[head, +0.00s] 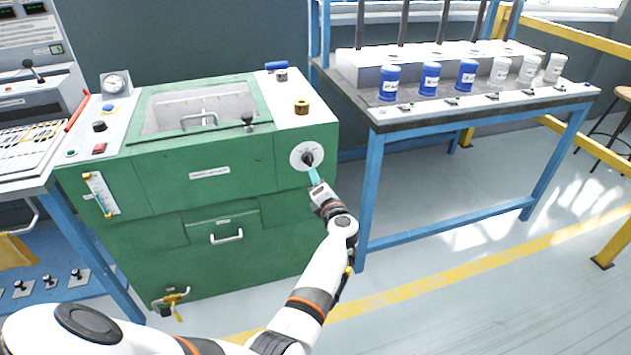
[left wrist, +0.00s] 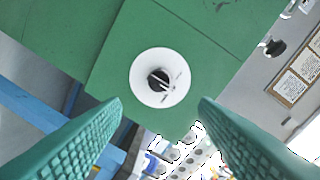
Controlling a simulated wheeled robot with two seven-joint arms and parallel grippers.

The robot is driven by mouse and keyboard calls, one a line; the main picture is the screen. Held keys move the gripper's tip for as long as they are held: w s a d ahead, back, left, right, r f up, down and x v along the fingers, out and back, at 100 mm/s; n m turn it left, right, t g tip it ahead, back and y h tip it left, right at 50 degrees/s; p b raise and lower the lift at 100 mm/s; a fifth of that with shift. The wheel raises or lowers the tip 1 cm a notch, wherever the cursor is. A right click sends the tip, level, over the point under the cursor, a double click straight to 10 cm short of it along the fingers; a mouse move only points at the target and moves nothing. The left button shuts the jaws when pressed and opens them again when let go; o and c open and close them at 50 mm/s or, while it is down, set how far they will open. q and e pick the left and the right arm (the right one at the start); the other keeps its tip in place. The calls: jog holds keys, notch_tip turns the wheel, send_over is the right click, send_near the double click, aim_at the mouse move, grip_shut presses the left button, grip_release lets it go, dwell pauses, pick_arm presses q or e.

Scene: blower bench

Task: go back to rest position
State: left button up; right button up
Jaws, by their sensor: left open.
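My left gripper (head: 313,176) is at the front right of the green machine, just below and in front of a black knob on a round white dial (head: 299,149). In the left wrist view, the gripper (left wrist: 158,125) has its two teal ridged fingers spread wide with nothing between them. The dial (left wrist: 140,88) with its black knob (left wrist: 158,80) shows beyond the fingertips, apart from them. My right gripper is not in either view.
The green machine (head: 160,240) has a lidded basin and a drawer handle (head: 227,237). At right, a blue-framed bench (head: 371,190) carries blue and white jars (head: 429,79). A control console (head: 30,95) stands at left. The floor (head: 450,285) at the lower right is clear.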

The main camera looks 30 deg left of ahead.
pick_arm(q)
jog(key=shift+s+d, duration=0.3)
jog(key=shift+d, duration=0.05)
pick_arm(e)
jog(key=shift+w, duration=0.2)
